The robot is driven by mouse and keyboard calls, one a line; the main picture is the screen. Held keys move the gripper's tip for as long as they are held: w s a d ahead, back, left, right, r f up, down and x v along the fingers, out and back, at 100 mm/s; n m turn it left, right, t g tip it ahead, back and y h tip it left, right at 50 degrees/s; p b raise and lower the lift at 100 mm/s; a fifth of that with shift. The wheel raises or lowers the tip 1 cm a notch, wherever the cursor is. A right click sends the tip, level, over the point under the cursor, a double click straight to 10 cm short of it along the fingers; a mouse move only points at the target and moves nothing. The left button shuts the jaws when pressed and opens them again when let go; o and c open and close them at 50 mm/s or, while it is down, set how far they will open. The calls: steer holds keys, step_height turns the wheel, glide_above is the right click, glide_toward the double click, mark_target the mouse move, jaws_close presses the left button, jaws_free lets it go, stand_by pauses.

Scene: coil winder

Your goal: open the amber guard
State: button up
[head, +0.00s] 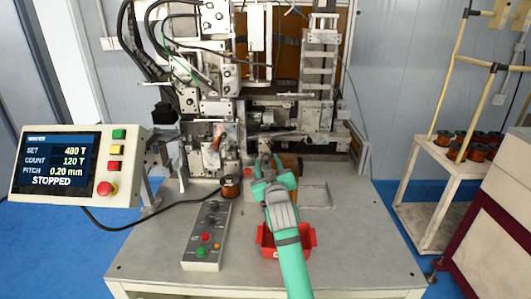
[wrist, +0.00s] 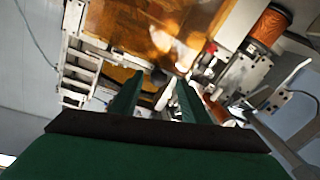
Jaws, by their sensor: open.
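The amber guard (head: 340,50) shows in the head view as an orange-brown panel, partly hidden behind the machine's upper parts. In the wrist view an amber sheet (wrist: 145,30) with bright reflections fills the upper middle. I cannot tell from its position whether the guard is open or shut. My gripper (head: 266,160) is low in front of the machine, above the bench. In the wrist view its two green fingers (wrist: 157,92) are apart, and I see nothing held. A dark rounded part shows just beyond the fingertips; whether it touches them is unclear.
A red tray (head: 264,246) lies under my arm. A copper spool (head: 231,187) and a button box (head: 207,238) stand to its left. The control panel (head: 75,162) reads STOPPED. A spool cart (head: 425,190) stands at right. The bench's right front is clear.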

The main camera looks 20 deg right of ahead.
steer(key=shift+w+d, duration=0.3)
steer(key=shift+w, duration=1)
steer(key=shift+w+d, duration=0.25)
steer(key=shift+w, duration=1)
steer(key=shift+w+d, duration=0.3)
steer(key=shift+w, duration=1)
